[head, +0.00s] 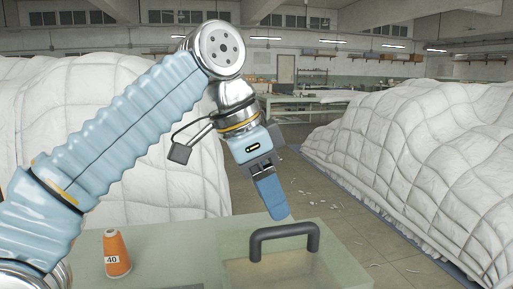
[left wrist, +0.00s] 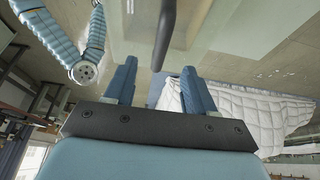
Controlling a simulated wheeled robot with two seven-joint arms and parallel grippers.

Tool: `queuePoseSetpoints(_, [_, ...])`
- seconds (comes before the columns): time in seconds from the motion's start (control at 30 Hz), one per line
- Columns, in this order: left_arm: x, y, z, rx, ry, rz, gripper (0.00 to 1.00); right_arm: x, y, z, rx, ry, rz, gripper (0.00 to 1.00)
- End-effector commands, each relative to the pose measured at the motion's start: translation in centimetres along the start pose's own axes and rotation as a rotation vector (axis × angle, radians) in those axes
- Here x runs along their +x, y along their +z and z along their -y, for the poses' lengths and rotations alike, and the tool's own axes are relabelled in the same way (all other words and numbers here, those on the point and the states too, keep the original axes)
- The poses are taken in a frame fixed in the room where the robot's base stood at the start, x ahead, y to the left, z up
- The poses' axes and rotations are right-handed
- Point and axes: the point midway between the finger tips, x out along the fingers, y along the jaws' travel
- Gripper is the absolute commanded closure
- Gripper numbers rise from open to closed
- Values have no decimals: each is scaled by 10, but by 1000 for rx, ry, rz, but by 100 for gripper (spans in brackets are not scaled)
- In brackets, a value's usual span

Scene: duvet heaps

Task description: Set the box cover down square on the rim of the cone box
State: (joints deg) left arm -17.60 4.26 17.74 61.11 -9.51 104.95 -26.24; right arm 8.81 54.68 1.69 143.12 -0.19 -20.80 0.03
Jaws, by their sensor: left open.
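The box cover (head: 333,262) is a pale, see-through greenish panel at the bottom of the head view. Its dark arched handle (head: 285,238) stands upright on it. Brownish tones show through the cover; the cone box and its rim cannot be made out apart from it. My left gripper (head: 277,212) points down just above and behind the handle, empty. In the left wrist view the two blue fingers are apart (left wrist: 159,66), and the dark handle (left wrist: 165,30) shows beyond and between them, apparently not gripped. My right gripper is not in view.
An orange cone (head: 117,252) labelled 40 stands upright on the pale green table (head: 170,245), left of the cover. White duvet heaps (head: 420,150) rise beyond the table on both sides. Floor (head: 325,205) with white scraps lies between them.

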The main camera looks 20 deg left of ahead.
Motion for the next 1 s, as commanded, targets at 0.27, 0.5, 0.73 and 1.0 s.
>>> queuePoseSetpoints(0.27, [-54,-2,0,1,-1,0,45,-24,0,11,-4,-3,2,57])
queuePoseSetpoints(0.5, [-63,0,0,1,0,0,45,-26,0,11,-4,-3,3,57])
queuePoseSetpoints(0.73, [-62,0,0,1,0,1,45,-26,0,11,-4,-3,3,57])
queuePoseSetpoints(1.0, [-62,0,0,1,-1,0,45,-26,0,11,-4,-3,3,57])
